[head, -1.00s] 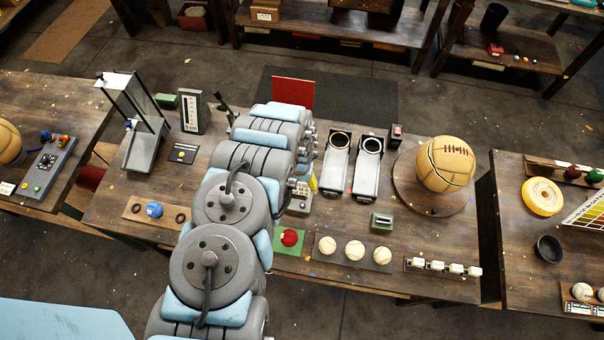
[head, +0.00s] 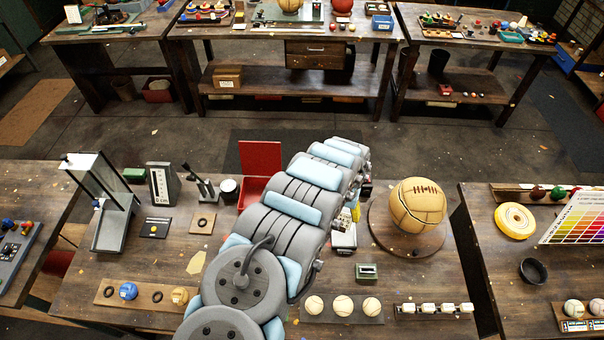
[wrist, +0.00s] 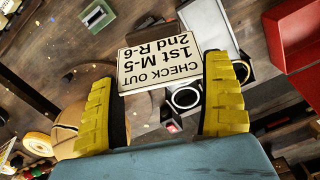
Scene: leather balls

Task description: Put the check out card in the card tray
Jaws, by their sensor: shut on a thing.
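The check out card (wrist: 157,64), white with black print, is between the yellow fingers of my gripper (wrist: 162,72) in the wrist view. The gripper is shut on it and holds it above the bench. The print appears upside down there. In the head view my arm hides most of the gripper. No card tray is clearly marked. A red open box (head: 262,160) stands left of my arm at the back of the bench, its lid raised. It also shows at the upper right of the wrist view (wrist: 296,40).
A stitched tan ball (head: 417,205) on a round base stands right of my arm. Several white balls (head: 342,306) and a small green-grey box (head: 367,272) lie in front. A metal-and-glass stand (head: 108,205) and a gauge (head: 161,185) are on the left. The twin-tube device is hidden behind my arm.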

